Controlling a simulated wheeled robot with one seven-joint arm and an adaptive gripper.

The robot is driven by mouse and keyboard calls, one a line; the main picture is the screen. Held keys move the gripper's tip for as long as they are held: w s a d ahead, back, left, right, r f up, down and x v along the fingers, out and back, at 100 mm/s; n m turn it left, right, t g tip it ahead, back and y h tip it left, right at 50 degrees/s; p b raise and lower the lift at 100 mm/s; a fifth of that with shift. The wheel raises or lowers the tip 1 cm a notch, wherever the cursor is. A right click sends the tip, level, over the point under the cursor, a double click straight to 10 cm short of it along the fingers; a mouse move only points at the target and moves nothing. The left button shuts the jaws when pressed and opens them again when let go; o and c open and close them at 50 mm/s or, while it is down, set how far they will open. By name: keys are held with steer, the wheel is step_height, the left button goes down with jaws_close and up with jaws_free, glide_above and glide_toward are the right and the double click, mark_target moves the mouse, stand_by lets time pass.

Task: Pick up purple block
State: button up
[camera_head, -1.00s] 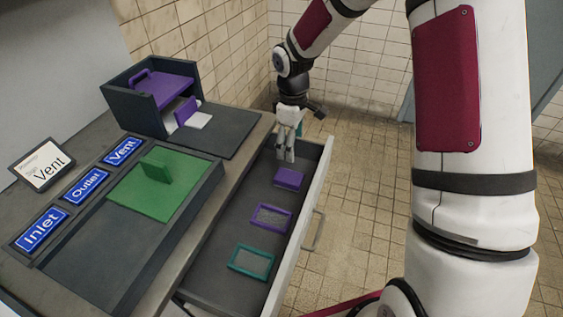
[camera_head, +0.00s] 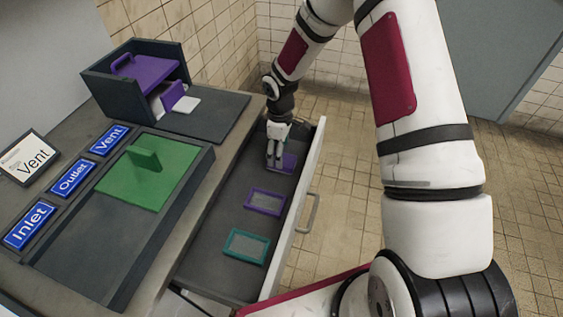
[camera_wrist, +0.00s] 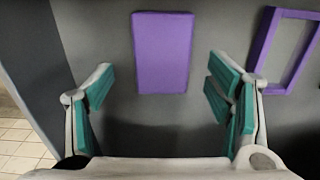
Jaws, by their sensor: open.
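The purple block (camera_wrist: 162,52) lies flat on the dark drawer floor. In the wrist view it sits ahead of and between the two open fingers, touching neither. My gripper (camera_wrist: 165,92) is open and empty, with teal pads on its fingers. In the head view my gripper (camera_head: 274,164) points down into the open drawer, over the purple block (camera_head: 289,162), and hides its left part.
A purple frame (camera_head: 265,201) and a teal frame (camera_head: 246,246) lie in the drawer. The drawer's front wall (camera_head: 302,200) is at right. On the counter are a green panel with a handle (camera_head: 150,170) and a dark box (camera_head: 175,62) with purple parts.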

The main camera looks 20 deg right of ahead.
steer(key=f, duration=0.4)
steer(key=shift+s+d+f, duration=0.1)
steer(key=shift+s, duration=0.15)
steer(key=shift+c, duration=0.5)
steer(key=c, duration=1.2)
step_height(320, 180, up, 10)
steer(key=shift+r, duration=0.1)
